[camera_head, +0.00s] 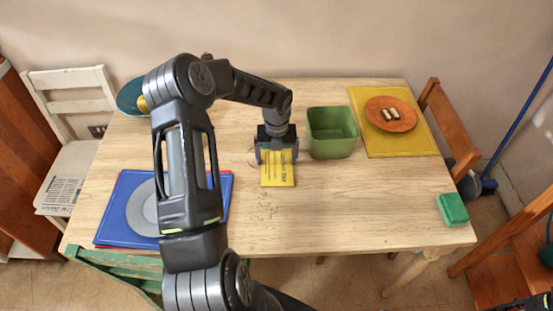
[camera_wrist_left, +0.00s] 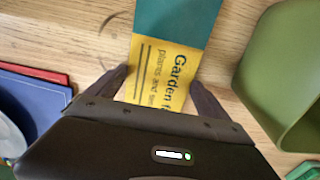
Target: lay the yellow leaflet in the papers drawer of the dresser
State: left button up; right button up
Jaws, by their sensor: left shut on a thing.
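The yellow leaflet (camera_head: 278,172) is at the middle of the wooden table, with dark print on it. In the left wrist view the leaflet (camera_wrist_left: 165,72) shows "Garden" lettering and a teal band at its far end. My left gripper (camera_head: 276,152) is over the leaflet, its fingers at the two side edges, shut on it. I cannot tell whether the leaflet is clear of the tabletop. My right gripper's fingers are not seen. No papers drawer can be made out.
A green bin (camera_head: 332,133) stands just right of my left gripper. A yellow mat (camera_head: 408,145) carries a brown plate (camera_head: 391,114). A blue mat (camera_head: 120,208) lies at left, a green block (camera_head: 452,209) at right.

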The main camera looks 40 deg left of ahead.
aim_at(276, 162)
pick_arm(q)
jog(key=c, duration=0.6)
jog(key=shift+c, duration=0.2)
jog(key=shift+r, duration=0.15)
notch_tip(276, 162, up, 10)
jog(key=b, duration=0.1)
jog(key=shift+b, duration=0.3)
jog(key=shift+f, duration=0.2)
